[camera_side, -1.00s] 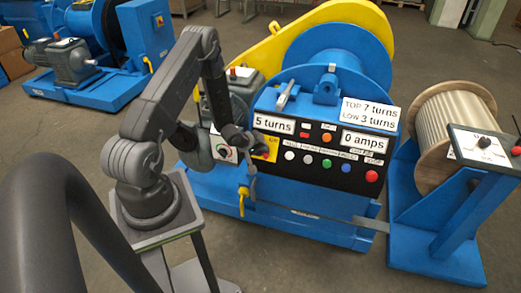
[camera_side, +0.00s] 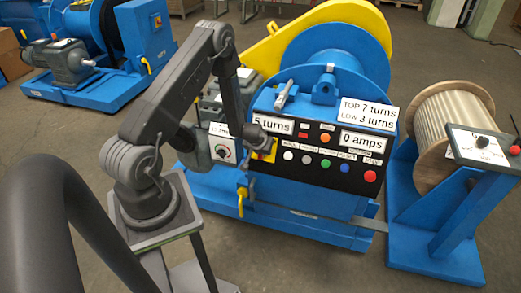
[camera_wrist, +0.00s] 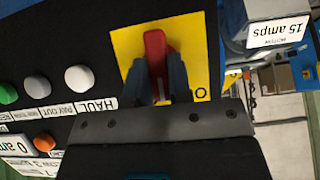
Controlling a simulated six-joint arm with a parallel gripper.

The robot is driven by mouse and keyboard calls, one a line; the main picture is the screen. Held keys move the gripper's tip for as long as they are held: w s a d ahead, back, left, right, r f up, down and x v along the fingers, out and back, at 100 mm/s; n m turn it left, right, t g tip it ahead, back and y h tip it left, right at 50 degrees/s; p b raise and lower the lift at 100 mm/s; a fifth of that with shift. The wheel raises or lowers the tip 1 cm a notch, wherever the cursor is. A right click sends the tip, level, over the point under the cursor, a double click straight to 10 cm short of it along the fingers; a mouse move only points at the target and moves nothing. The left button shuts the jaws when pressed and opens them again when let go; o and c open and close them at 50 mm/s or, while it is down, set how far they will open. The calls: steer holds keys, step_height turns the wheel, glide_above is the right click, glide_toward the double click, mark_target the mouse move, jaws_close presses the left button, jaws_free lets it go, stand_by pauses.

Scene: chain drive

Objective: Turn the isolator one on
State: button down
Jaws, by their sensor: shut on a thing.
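The isolator is a red handle (camera_wrist: 155,42) on a yellow plate (camera_wrist: 198,48) at the left end of the black control panel. The plate also shows in the side view (camera_side: 269,153), partly covered by my gripper (camera_side: 257,146). In the wrist view my gripper (camera_wrist: 157,66) has one finger on each side of the handle and is shut on it. The handle runs up and down in that view. An "O" mark shows at a lower corner of the plate. Any other marking is hidden or too small to read.
A row of push buttons, including a white one (camera_wrist: 77,78), lies beside the plate. A "15 amps" sign (camera_wrist: 278,32) is on the other side. A small dial box (camera_side: 222,150) stands left of the panel. A yellow-handled lever (camera_side: 241,200) hangs below.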

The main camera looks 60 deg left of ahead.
steer(key=m+y, duration=0.1)
steer(key=m+g+y, duration=0.1)
steer(key=m, duration=0.1)
steer(key=shift+w+d+f, duration=0.1)
steer(key=shift+w+d, duration=0.05)
steer(key=shift+d, duration=0.1)
steer(key=shift+d+m+g+y, duration=0.1)
steer(key=shift+m+g+y, duration=0.5)
steer(key=shift+m+y, duration=0.7)
steer(key=shift+w+m, duration=0.1)
steer(key=shift+m, duration=0.3)
steer(key=c, duration=1)
jaws_free()
steer(key=shift+c, duration=0.2)
steer(key=v, duration=1.3)
steer(key=shift+r, duration=0.4)
steer(key=shift+d, duration=0.1)
